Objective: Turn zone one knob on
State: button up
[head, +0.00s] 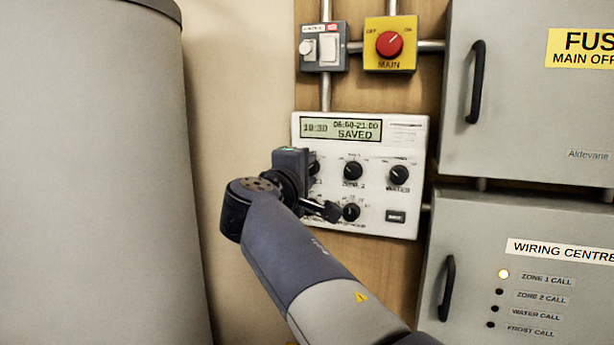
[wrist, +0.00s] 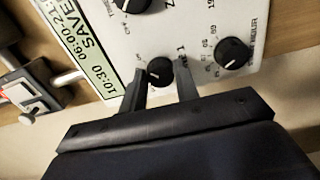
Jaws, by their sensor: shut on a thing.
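The zone one knob (wrist: 158,70) is a small black dial on the white control panel (head: 385,222). In the wrist view it sits between the two fingers of my gripper (wrist: 161,72), which is shut on it. In the head view my gripper (head: 307,166) is at the panel's left side and hides most of this knob. Its pointer direction is too small to read. The panel display (head: 341,129) reads 10:30, 06:00-21:00, SAVED. On the wiring centre, the zone 1 call lamp (head: 504,274) is lit.
The zone 2 knob (head: 352,171), water knob (head: 398,174) and a lower knob (head: 351,212) are close by. Above are a red main switch (head: 389,43) and a grey switch box (head: 323,47). Grey cabinets stand right, a large grey cylinder (head: 95,170) left.

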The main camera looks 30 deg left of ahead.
dwell(0.3)
jog(key=o, duration=1)
jog(key=shift+c, duration=0.2)
jog(key=shift+s, duration=0.1)
jog(key=s+d+b, duration=0.1)
jog(key=s, duration=0.9)
jog(key=shift+s+b, duration=0.3)
jog(key=shift+d, duration=0.1)
jog(key=w+a+p, duration=0.1)
jog(key=w+p, duration=0.1)
jog(key=w, duration=0.8)
jog(key=shift+w, duration=0.35)
